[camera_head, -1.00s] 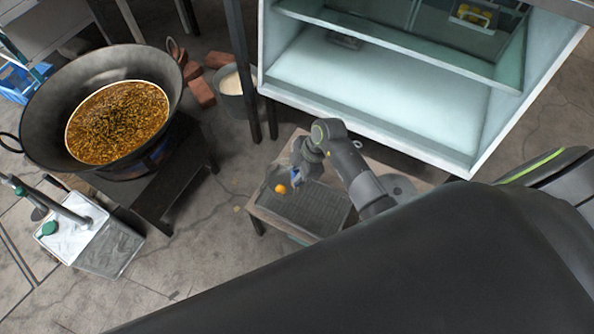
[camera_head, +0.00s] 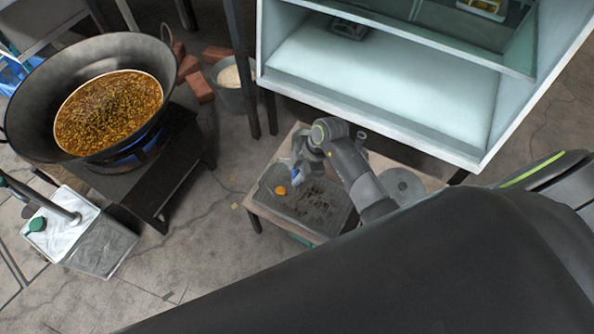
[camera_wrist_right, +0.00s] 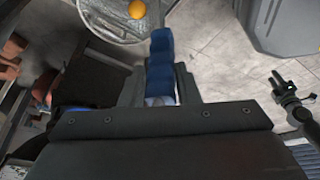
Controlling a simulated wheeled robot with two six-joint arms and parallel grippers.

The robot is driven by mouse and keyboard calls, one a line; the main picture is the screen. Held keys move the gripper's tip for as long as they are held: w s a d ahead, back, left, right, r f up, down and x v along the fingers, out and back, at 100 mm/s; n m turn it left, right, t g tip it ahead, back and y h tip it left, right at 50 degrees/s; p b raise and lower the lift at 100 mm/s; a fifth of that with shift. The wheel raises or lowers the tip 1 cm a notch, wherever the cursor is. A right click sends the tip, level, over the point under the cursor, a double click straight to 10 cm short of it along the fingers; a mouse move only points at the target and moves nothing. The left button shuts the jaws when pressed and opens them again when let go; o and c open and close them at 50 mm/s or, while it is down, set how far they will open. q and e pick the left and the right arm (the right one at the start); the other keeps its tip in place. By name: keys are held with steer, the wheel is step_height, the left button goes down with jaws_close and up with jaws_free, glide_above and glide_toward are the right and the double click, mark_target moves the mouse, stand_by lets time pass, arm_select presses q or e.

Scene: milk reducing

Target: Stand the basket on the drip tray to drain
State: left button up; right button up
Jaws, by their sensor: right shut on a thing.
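The basket (camera_head: 268,183) looks grey and rounded, with an orange item (camera_head: 281,190) at it. In the head view it overlaps the left end of the drip tray (camera_head: 326,214), a flat dark grey tray on a low table. I cannot tell whether they touch. My right gripper (camera_head: 297,176) is shut on the basket's blue handle, which shows between its fingers in the wrist view (camera_wrist_right: 162,62). There the basket's mesh (camera_wrist_right: 112,22) is at the top, partly cut off. A dark jointed part (camera_wrist_right: 287,92) at the right may be my left gripper; its jaws are unclear.
A large wok (camera_head: 40,85) of brown food stands on a burner at the left. A glass-fronted cabinet (camera_head: 400,110) stands behind the low table (camera_head: 262,213). A bucket (camera_head: 232,100) and bricks (camera_head: 200,88) are behind. A metal container with a tap (camera_head: 105,245) is lower left.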

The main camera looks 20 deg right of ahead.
steer(key=shift+f, duration=0.35)
steer(key=o, duration=1.1)
steer(key=p+v, duration=0.2)
steer(key=v, duration=1.5)
steer(key=shift+r+p, duration=0.25)
steer(key=shift+p, duration=0.05)
steer(key=shift+s+f, duration=0.1)
